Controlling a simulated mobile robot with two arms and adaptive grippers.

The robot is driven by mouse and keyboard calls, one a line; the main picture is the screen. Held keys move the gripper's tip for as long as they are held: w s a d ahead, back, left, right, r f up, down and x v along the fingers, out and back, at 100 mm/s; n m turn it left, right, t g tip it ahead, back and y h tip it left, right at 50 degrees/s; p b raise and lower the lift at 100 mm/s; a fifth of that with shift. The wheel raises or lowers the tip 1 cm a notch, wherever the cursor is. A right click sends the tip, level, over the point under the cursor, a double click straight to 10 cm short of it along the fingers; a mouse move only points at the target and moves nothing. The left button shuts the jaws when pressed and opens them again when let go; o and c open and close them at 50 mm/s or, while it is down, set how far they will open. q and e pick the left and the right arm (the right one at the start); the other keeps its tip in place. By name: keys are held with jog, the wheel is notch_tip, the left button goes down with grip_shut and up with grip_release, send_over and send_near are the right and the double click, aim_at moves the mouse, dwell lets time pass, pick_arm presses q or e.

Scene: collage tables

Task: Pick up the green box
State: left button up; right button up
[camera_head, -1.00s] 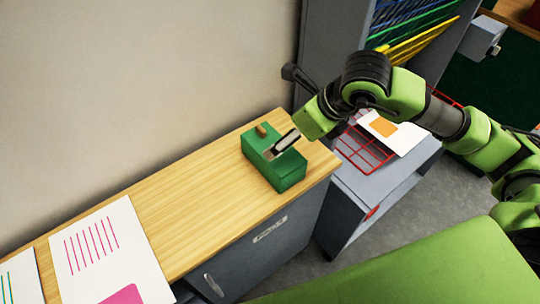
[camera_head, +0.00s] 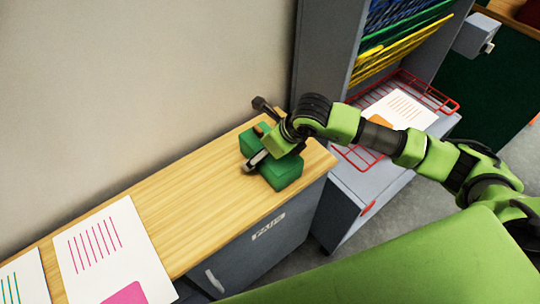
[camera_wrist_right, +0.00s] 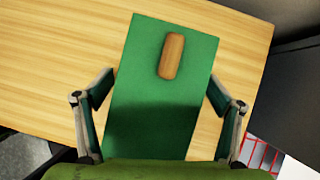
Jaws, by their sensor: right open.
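The green box (camera_head: 283,172) sits on the wooden tabletop near its right end. A small brown wooden knob lies on its top and shows clearly in the right wrist view (camera_wrist_right: 172,56); the green box (camera_wrist_right: 150,90) fills the middle of that view. My right gripper (camera_head: 262,152) is over the box, its arm hiding part of the top. In the right wrist view my right gripper (camera_wrist_right: 158,90) is open, with one finger on each side of the box. I cannot tell how far down the fingers are. My left gripper is not in view.
The wooden tabletop (camera_head: 190,205) is clear left of the box, up to paper sheets (camera_head: 110,250) with coloured marks. The wall rises behind it. At right stands a grey shelf unit (camera_head: 340,190) with a red wire tray (camera_head: 362,157) and coloured racks above.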

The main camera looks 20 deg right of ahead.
jog(key=c, duration=1.4)
jog(key=shift+s, duration=0.1)
